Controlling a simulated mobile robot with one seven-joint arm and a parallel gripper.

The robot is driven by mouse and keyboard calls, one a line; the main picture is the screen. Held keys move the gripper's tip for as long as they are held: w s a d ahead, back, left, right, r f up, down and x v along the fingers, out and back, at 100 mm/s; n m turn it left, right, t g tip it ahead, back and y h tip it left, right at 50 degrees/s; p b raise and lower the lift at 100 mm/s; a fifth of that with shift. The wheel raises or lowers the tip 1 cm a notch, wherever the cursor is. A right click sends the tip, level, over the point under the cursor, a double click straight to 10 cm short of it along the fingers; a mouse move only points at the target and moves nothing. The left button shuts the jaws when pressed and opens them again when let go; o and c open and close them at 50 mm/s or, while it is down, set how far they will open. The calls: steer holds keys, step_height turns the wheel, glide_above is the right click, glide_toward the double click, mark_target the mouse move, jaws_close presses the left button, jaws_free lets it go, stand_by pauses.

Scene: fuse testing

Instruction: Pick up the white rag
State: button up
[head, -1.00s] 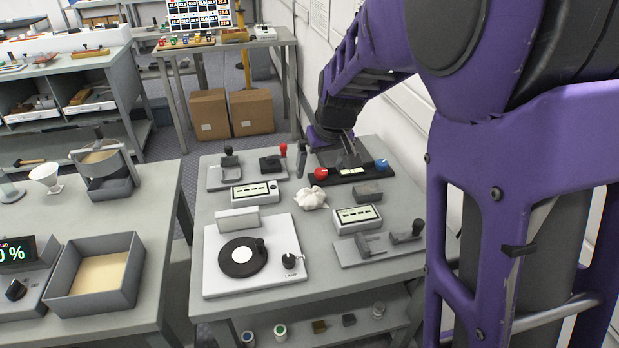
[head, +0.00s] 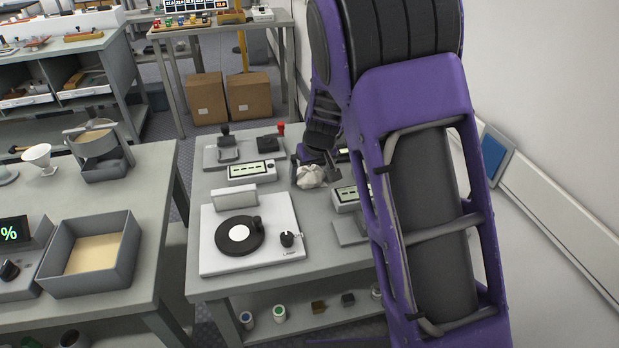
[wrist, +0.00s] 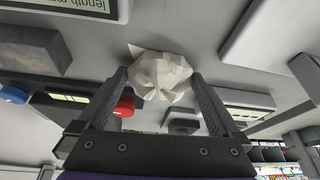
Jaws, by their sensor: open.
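The white rag (head: 309,175) lies crumpled on the grey table in the head view, partly hidden by my gripper (head: 316,165). In the wrist view the rag (wrist: 160,76) sits between the tips of my gripper's two dark fingers (wrist: 160,84). The fingers are apart, one on each side of the rag. I cannot tell whether either finger touches it.
A meter box (head: 251,171) stands left of the rag, and another (head: 345,198) stands to its right. A white turntable-like device (head: 240,232) is in front. A red knob (wrist: 124,106) shows near the left finger in the wrist view.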

mark_target(310, 171)
steer(key=shift+c, duration=0.3)
steer(key=c, duration=1)
step_height(310, 171, up, 10)
steer(key=shift+p, duration=0.9)
